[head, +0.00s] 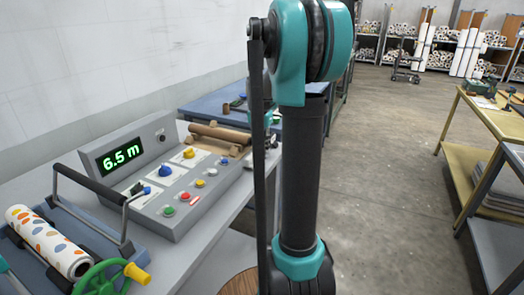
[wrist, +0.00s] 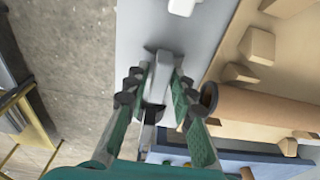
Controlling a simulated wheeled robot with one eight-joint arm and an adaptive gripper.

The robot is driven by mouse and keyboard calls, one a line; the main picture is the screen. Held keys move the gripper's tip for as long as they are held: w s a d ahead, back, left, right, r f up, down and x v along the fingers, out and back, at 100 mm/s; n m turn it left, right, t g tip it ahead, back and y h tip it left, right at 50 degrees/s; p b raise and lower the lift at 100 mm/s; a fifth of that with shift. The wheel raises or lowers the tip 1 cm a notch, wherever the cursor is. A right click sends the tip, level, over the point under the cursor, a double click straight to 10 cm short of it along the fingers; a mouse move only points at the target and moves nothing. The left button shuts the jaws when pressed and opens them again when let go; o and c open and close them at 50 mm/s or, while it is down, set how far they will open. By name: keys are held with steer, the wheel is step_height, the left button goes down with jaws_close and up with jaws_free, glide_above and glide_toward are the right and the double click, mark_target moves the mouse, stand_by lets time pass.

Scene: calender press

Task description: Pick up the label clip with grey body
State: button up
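A small grey block-like piece (wrist: 160,76), which looks like the grey-bodied label clip, lies on the light grey tabletop in the wrist view. My gripper (wrist: 159,76) is around it, with one green-and-black finger on each side. Small gaps seem to show between the fingertips and the piece, so the gripper looks open. A dark part shows just below the piece, between the fingers. In the head view my arm stands in front, and my gripper and the clip cannot be made out.
A brown roll (wrist: 255,105) on a cardboard-coloured holder lies close right of my gripper. A white piece (wrist: 182,7) lies farther up the tabletop. In the head view a control panel (head: 160,175) and a dotted roll (head: 48,242) are at left.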

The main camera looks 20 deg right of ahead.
jaws_close()
steer(key=shift+r, duration=0.1)
